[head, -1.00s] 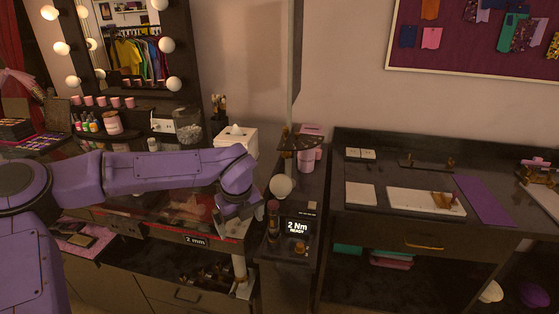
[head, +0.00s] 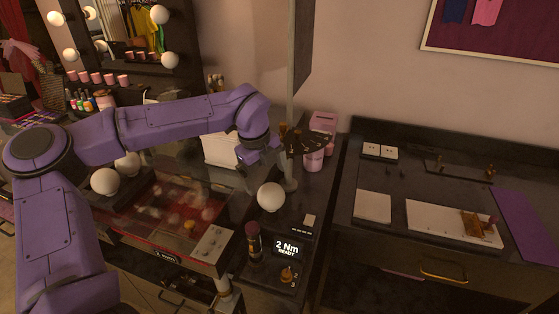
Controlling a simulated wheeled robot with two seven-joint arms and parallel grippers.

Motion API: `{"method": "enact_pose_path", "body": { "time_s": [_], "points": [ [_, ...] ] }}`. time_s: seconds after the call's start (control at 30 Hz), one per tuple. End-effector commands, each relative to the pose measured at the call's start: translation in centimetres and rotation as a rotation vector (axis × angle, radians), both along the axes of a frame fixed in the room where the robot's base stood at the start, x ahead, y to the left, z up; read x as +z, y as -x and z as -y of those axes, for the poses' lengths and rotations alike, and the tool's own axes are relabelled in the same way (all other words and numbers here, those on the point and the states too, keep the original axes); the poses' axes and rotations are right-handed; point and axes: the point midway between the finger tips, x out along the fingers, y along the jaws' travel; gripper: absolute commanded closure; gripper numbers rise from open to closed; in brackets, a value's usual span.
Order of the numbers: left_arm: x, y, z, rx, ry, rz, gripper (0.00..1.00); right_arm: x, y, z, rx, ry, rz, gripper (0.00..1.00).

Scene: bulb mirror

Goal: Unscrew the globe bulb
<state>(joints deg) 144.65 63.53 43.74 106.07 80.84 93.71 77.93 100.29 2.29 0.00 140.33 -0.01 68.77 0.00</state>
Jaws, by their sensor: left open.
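A white globe bulb (head: 271,197) sits low on the narrow dark counter, behind the display reading "2 Nm READY" (head: 288,247). Any socket under it is hidden. My left gripper (head: 268,163) is above and behind this bulb in the picture, apart from it. It is open and small in view, and I see nothing between its fingers. Two more white globe bulbs (head: 105,181) lie on a dark holder at left, partly behind my left arm. Lit globe bulbs (head: 170,60) line the mirror frame (head: 185,75). My right gripper is not in view.
A dark red tube (head: 253,240) stands beside the display. A clear-topped case (head: 170,210) lies left of it. A wider desk (head: 385,245) is at right.

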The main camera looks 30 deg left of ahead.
Motion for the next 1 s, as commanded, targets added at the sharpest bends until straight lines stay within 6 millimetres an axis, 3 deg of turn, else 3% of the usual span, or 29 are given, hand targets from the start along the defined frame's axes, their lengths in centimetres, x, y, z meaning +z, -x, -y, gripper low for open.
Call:
{"method": "enact_pose_path", "body": {
  "time_s": [0.17, 0.6, 0.97, 1.0],
  "points": [
    [-1.2, -0.2, 0.0, 0.0, 0.0, -0.004, 0.0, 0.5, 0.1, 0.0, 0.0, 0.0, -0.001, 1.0],
    [-9.4, -1.6, 0.5, -0.002, -0.002, -0.002, 0.0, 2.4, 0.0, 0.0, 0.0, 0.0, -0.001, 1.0],
    [-10.4, -1.8, 0.6, 0.0, -0.001, 0.0, 0.0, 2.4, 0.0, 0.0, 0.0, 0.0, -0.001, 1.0],
    [-10.4, -1.8, 0.6, 0.0, -0.001, 0.0, 0.1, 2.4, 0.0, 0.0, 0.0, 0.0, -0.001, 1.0]
  ]
}}
